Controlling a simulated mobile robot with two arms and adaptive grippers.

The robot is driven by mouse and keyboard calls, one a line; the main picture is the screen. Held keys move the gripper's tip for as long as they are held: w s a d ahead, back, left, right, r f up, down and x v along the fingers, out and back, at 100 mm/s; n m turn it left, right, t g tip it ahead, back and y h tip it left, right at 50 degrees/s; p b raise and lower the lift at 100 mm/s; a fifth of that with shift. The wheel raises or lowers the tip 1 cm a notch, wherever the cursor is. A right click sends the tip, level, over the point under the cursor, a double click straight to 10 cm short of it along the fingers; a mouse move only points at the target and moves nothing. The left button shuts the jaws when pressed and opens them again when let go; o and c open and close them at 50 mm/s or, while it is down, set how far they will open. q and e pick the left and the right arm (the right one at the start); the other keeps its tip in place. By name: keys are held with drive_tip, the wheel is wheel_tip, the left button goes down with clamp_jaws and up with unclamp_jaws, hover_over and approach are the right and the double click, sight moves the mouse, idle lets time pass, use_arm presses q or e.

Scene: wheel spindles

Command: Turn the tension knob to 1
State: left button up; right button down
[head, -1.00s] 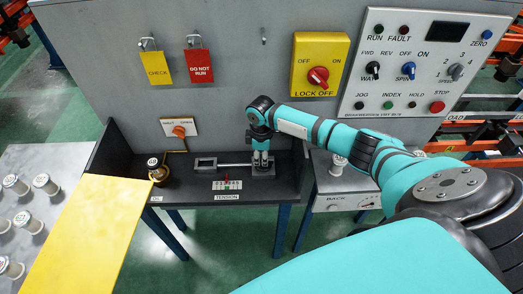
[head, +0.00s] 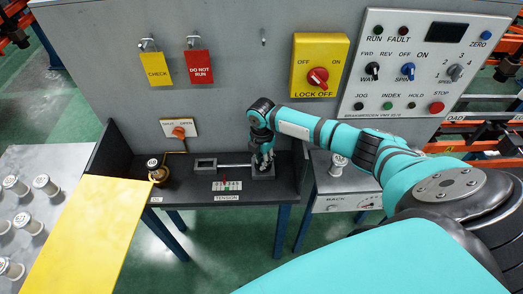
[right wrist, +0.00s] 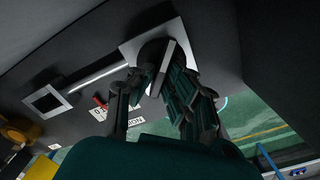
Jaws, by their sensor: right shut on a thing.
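The tension unit sits on the dark shelf, with a square frame (head: 205,164) at its left, a rod (head: 234,164) and a grey block at its right. A white scale plate (head: 226,185) with a red pointer lies in front, above the TENSION label (head: 227,198). My right gripper (head: 263,167) points down over the block at the right end. In the right wrist view its fingers (right wrist: 165,88) are shut on the tension knob (right wrist: 171,62), which stands on a square plate (right wrist: 133,52). The fingers hide much of the knob in the head view. My left gripper is out of view.
A brass oil cup (head: 157,170) stands at the shelf's left. A yellow panel (head: 85,235) and a table with white spools (head: 46,185) are left. The lock-off switch (head: 318,77) and control panel (head: 420,75) are on the wall behind.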

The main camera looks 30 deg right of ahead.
drive_tip(key=n, duration=0.3)
drive_tip(key=shift+n+b, duration=0.3)
drive_tip(key=shift+n, duration=0.1)
drive_tip(key=n, duration=0.3)
drive_tip(key=shift+s+d+n+b, duration=0.1)
drive_tip(key=shift+d+n+b, duration=0.05)
drive_tip(key=shift+n+b, duration=0.2)
drive_tip(key=n+b, duration=0.1)
drive_tip(key=n, duration=0.5)
drive_tip(key=shift+d+n, duration=0.15)
drive_tip(key=shift+n, duration=0.1)
drive_tip(key=shift+r, duration=0.1)
drive_tip(key=c, duration=1.4)
unclamp_jaws()
drive_tip(key=shift+s, duration=0.1)
drive_tip(key=shift+o, duration=0.2)
drive_tip(key=shift+r, duration=0.15)
wheel_tip(320, 180, up, 12)
